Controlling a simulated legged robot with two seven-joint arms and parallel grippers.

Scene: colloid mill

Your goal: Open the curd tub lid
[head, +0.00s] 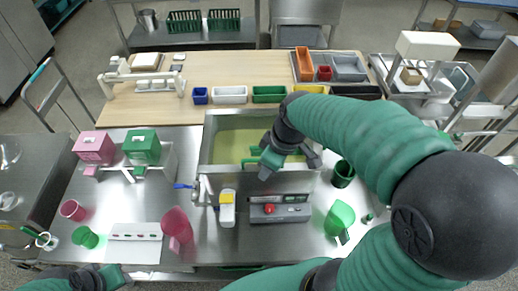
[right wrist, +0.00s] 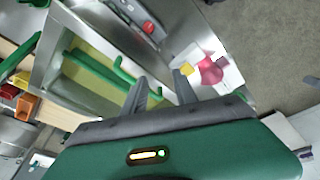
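The curd tub (head: 208,150) is a steel rectangular tub in the middle of the table. A yellow-green surface (head: 235,140) fills its top; I cannot tell whether this is the lid or the contents. In the right wrist view the tub (right wrist: 60,50) has green bars (right wrist: 100,70) along its top. My right gripper (right wrist: 160,90) is open, with nothing seen between its fingers, beside a green bar end. In the head view its arm hides the tub's right part. My left gripper (head: 100,278) is at the bottom left edge, mostly cut off.
Pink (head: 95,147) and green (head: 142,147) boxes stand at left. A grey control box with a red button (head: 270,209), a yellow-and-white device (head: 227,208) and pink (head: 177,223) and green (head: 340,215) scoop-like vessels stand in front. Small colored bins (head: 230,94) line the wooden board behind.

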